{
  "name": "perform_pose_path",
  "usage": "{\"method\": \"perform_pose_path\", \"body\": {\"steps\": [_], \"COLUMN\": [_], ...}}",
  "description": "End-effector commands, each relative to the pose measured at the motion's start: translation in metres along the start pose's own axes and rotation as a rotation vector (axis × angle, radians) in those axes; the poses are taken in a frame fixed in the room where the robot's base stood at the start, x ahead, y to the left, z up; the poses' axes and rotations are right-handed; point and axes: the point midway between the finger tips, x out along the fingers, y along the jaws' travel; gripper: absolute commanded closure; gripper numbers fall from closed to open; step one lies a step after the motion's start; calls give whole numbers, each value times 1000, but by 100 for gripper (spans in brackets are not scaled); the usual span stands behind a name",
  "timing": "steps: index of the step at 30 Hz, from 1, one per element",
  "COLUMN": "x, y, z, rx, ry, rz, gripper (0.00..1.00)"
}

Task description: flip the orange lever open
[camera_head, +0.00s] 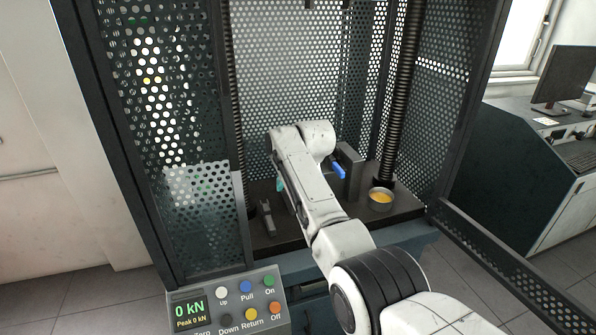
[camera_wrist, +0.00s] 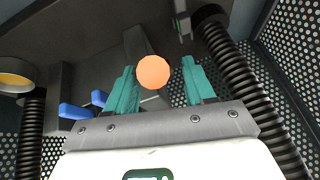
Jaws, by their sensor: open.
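In the wrist view, a round orange end (camera_wrist: 154,72), which looks like the tip of the orange lever, shows between the teal fingers of my gripper (camera_wrist: 159,76). The fingers are open, with a gap on each side of it; I cannot tell how deep it sits between them. The rest of the lever is hidden behind this end. In the head view, my arm hides the orange lever and most of my gripper; only a bit of teal finger shows left of the arm. Blue levers (camera_wrist: 76,111) are at left in the wrist view, and one shows in the head view (camera_head: 338,171).
A round dish with yellow contents (camera_head: 381,198) stands on the dark machine bed right of my arm. A small grey part (camera_head: 268,217) lies at left. Screw columns (camera_head: 395,95) and perforated guards (camera_head: 200,110) flank the space. A control panel (camera_head: 228,305) is in front.

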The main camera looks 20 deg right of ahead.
Motion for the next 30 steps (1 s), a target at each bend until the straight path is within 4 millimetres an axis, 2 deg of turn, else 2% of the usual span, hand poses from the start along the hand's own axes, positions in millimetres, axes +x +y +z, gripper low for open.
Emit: {"method": "perform_pose_path", "body": {"steps": [12, 18, 22, 30], "x": [-61, -85, -92, -94], "y": [1, 1, 1, 1], "z": [0, 0, 0, 0], "rx": [1, 0, 0, 0], "ry": [5, 3, 1, 1], "rz": [0, 0, 0, 1], "gripper": [46, 46, 46, 46]}}
